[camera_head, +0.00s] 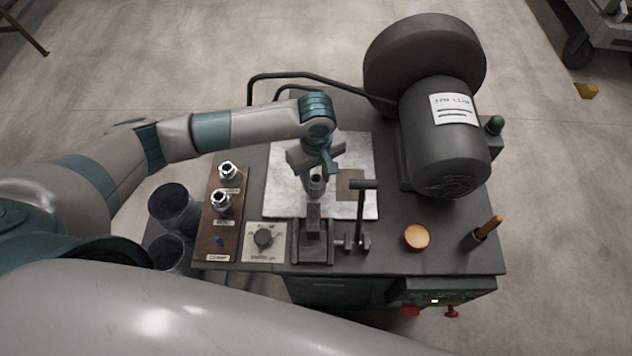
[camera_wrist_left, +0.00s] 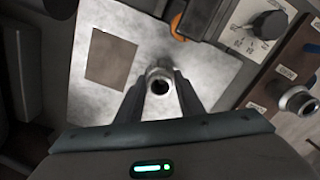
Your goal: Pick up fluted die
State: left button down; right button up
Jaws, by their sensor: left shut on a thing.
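My left gripper (camera_head: 317,178) is over the pale metal plate (camera_head: 285,185) in the middle of the bench. It is shut on a small grey metal die, the fluted die (camera_head: 316,188). In the left wrist view the fluted die (camera_wrist_left: 159,74) sits between the two fingertips, its dark round hole facing the camera. Its flutes are too small to make out. Whether it touches anything beneath is unclear. My right gripper is not in view.
A wooden rack (camera_head: 206,235) at left holds two silver dies (camera_head: 229,173) (camera_head: 221,202). A dial (camera_head: 263,238) and a small press (camera_head: 312,242) with an upright lever (camera_head: 361,212) stand in front. A large motor (camera_head: 445,140) stands right. An orange-topped tin (camera_head: 416,237) is front right.

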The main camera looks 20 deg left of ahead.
pick_arm(q)
jog(key=shift+r, duration=0.1)
jog(key=shift+w+r+b, duration=0.1)
jog(key=shift+r+b, duration=0.2)
jog(key=shift+r, duration=0.15)
notch_tip(320, 180, up, 9)
jog(key=b, duration=0.3)
dwell(0.3)
jog(key=s+a+r+m+b, duration=0.1)
jog(key=s+a+r+m, duration=0.3)
jog(key=a+r+m, duration=0.2)
jog(key=r+m, duration=0.2)
jog(key=m, duration=0.1)
jog(key=shift+s, duration=0.35)
